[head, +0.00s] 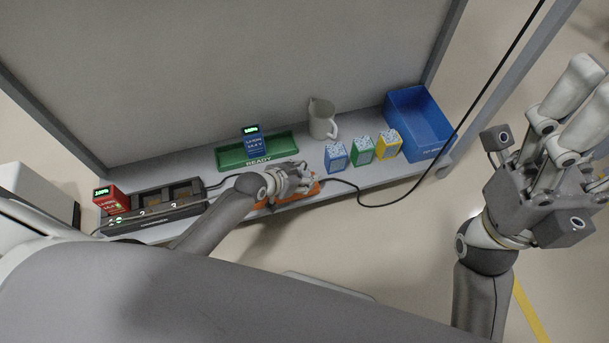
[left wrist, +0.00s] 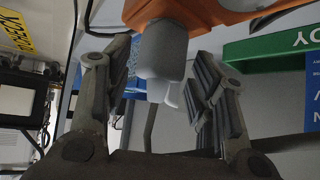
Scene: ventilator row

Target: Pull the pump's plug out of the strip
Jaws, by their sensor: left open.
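The orange power strip (head: 312,190) lies at the shelf's front edge, partly hidden by my left gripper (head: 296,183). In the left wrist view the strip (left wrist: 215,12) crosses the top. A grey plug (left wrist: 162,50) sticks out from it, between the spread fingers of my left gripper (left wrist: 163,75). The fingers are open, with visible gaps beside the plug. Whose plug it is cannot be told. My right gripper (head: 585,95) is raised at the right, away from the shelf; its opening is unclear.
A green READY tray (head: 285,155) holds a blue battery (head: 253,141). A dark charger (head: 150,210) with a red battery (head: 112,199) stands at the left. A jug (head: 321,119), several small boxes (head: 362,151) and a blue bin (head: 419,118) stand right. A black cable (head: 400,199) hangs nearby.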

